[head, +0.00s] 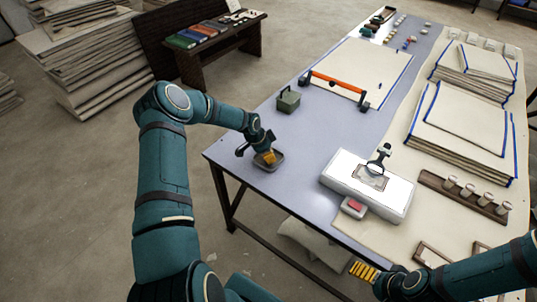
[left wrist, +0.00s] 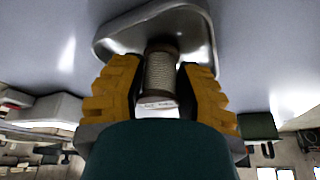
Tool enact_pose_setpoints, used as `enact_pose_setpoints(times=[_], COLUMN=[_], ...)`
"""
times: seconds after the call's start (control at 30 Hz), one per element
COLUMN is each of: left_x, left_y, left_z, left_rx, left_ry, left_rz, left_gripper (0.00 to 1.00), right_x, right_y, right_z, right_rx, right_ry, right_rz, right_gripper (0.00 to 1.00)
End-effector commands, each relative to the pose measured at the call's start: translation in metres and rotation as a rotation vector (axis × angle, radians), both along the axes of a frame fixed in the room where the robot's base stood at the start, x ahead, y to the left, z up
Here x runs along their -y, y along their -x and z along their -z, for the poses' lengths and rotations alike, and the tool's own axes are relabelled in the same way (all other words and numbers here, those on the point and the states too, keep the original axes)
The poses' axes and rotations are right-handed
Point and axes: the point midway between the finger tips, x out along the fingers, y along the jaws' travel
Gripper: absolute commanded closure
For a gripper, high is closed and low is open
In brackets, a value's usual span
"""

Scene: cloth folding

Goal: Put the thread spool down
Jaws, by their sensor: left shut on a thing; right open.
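The thread spool (left wrist: 161,72) shows in the left wrist view as a pale, wound cylinder with a dark end. My left gripper (left wrist: 160,85) is shut on it, one yellow finger on each side. The spool's far end is at a small metal tray (left wrist: 110,42); I cannot tell whether it touches the tray's bottom. In the head view my left gripper (head: 268,158) points down into the same tray (head: 281,163), and its fingers hide the spool. My right gripper (head: 364,272) is open and empty, off the table's front edge at the bottom.
A grey-green box (head: 288,101) stands behind the tray. Stacked cloths (head: 462,125) fill the right side. Blue tabletop around the tray is clear.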

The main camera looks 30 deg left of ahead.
Motion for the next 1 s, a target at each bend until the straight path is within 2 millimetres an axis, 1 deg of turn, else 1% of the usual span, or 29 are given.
enact_pose_setpoints(times=[0.23,0.27,0.3,0.6,0.73,0.87,1.0], left_x=[0.0,0.0,0.0,0.0,0.0,-0.006,-0.013], left_y=[0.0,0.0,0.0,0.0,0.0,0.006,0.014], left_z=[0.005,0.004,0.003,0.002,-0.003,-0.022,-0.05], left_rx=[0.0,0.0,-0.001,0.0,-0.001,0.002,0.002], left_ry=[0.0,0.0,0.001,0.0,0.001,-0.002,-0.003], left_rz=[0.0,0.0,0.0,0.0,0.0,-0.001,-0.001], left_gripper=[0.93,0.53,0.4,0.4,0.4,0.4,0.4], right_x=[0.0,0.0,0.0,0.0,0.0,0.0,0.0], right_y=[0.001,0.001,0.001,0.001,0.0,-0.001,-0.002], right_z=[0.005,0.004,0.004,0.003,-0.002,-0.003,-0.007], right_rx=[-0.002,-0.003,-0.002,-0.002,0.0,0.002,0.004], right_ry=[0.0,0.0,0.0,0.0,0.0,0.0,0.001], right_rz=[-0.002,-0.002,-0.002,-0.002,0.0,0.002,0.004], right_gripper=[0.0,0.0,0.0,0.0,0.0,0.0,0.0])
